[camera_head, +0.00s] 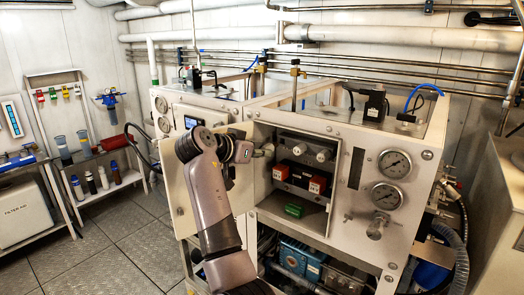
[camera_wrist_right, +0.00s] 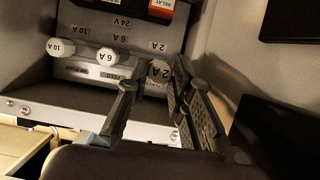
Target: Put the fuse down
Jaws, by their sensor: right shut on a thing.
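My right gripper (camera_head: 259,153) is at the left side of the open cabinet compartment. In the right wrist view, its two fingers (camera_wrist_right: 153,88) are on either side of a pale fuse cap marked 2 A (camera_wrist_right: 157,69), shut on it. The fuse's body is hidden, and I cannot tell whether it sits in its holder. Beside it on the grey fuse panel (camera_wrist_right: 92,72) are white caps marked 6 A (camera_wrist_right: 107,56) and 10 A (camera_wrist_right: 60,47). My left gripper is not in view.
The cabinet front (camera_head: 345,215) with gauges (camera_head: 394,164) is to the right. A shelf with bottles (camera_head: 103,177) stands at the left.

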